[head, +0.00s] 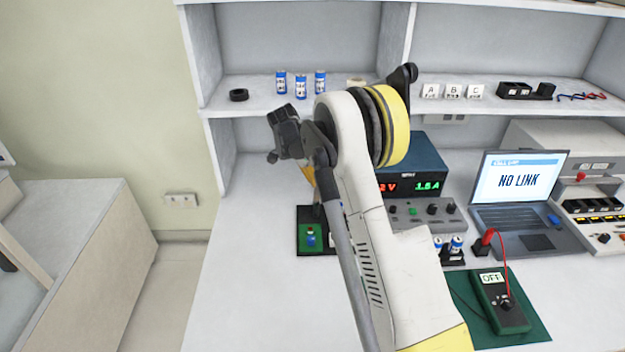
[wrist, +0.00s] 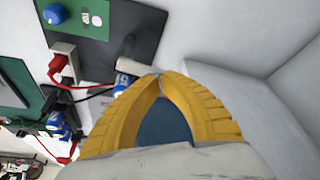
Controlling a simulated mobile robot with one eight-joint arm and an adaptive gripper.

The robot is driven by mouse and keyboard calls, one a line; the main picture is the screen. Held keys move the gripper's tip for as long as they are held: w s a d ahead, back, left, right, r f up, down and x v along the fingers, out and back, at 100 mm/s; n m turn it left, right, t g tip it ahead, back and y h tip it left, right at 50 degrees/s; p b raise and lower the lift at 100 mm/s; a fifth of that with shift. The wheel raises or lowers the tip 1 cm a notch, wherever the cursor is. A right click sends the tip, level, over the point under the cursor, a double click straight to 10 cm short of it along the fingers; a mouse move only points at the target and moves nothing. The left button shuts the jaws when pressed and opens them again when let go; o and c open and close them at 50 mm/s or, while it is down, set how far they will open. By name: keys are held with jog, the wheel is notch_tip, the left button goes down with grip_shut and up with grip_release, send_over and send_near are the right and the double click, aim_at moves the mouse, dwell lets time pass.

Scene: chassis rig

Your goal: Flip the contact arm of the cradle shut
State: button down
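The cradle's dark base (head: 304,214) sits on the bench in the head view, partly hidden by my arm. It carries a green panel with a blue knob, which also shows in the wrist view (wrist: 54,14). A blue-and-white cell (wrist: 122,84) lies close beside my fingertips in the wrist view. A grey and black upright piece (wrist: 128,47), perhaps the contact arm, stands by it; its angle is hard to read. My gripper (wrist: 158,76) has its yellow fingertips together, with nothing visible between them. I cannot tell whether they touch the upright piece.
A red plug (wrist: 58,63) on a pale block sits beside the cell, with wires near it. To the right stand a power supply (head: 425,152), a laptop (head: 518,180), a cell holder (head: 452,258) and a green meter (head: 498,305). The bench left of the cradle is clear.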

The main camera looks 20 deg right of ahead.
jog(key=shift+s+d+r+m+g+p, duration=0.15)
jog(key=shift+d+m+g+p, duration=0.35)
jog(key=shift+m, duration=0.7)
jog(key=m, duration=0.1)
jog(key=d+m+g, duration=0.1)
jog(key=m, duration=0.1)
jog(key=shift+s+d+p, duration=0.1)
jog(key=shift+s+p, duration=0.25)
jog(key=shift+s, duration=0.05)
jog(key=shift+s+d+p, duration=0.3)
jog(key=shift+s+d, duration=0.2)
jog(key=shift+s, duration=0.3)
jog(key=shift+a, duration=0.15)
jog(key=shift+a, duration=0.6)
